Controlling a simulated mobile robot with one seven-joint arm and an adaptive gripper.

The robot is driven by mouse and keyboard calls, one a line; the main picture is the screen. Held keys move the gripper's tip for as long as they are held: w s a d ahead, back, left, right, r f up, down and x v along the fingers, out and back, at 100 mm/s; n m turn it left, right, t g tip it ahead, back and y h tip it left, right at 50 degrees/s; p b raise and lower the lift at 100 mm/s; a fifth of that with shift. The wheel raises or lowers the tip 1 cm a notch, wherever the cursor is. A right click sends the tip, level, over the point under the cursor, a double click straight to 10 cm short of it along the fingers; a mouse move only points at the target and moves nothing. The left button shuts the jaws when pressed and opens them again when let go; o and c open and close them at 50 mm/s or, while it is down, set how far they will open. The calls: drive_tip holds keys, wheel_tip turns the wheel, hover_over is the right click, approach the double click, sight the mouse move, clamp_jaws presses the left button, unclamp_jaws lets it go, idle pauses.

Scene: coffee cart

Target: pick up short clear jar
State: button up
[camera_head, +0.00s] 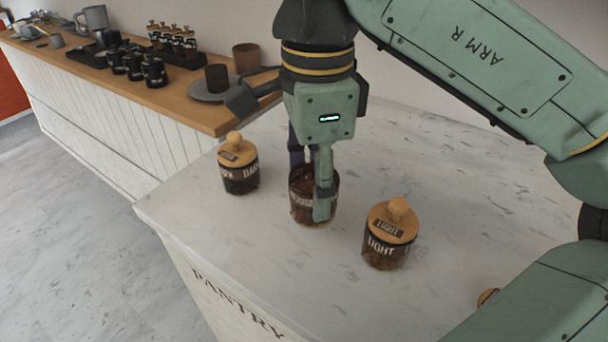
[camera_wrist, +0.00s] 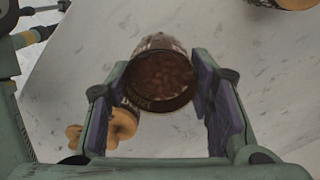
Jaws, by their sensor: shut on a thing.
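The short clear jar (camera_head: 301,205) has no lid and holds brown coffee beans. It is upright at the pantry counter, between two lidded jars. My gripper (camera_head: 310,188) points down and is shut on this jar, one finger on each side. In the wrist view, the jar's open mouth and beans (camera_wrist: 162,78) show between the two finger pads (camera_wrist: 163,95). The near finger covers part of the jar and its label in the head view. I cannot tell whether its base touches the counter.
A wooden-lidded DARK jar (camera_head: 239,170) stands left and a LIGHT jar (camera_head: 387,245) stands right on the marble counter (camera_head: 290,270). A wooden side counter (camera_head: 185,105) at the back left holds black cups, a round tray and small bottles. The marble at front is mostly clear.

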drive_tip(key=s+d+r, duration=0.1)
drive_tip(key=s+d, duration=0.2)
drive_tip(key=s, duration=0.8)
drive_tip(key=shift+d, duration=0.25)
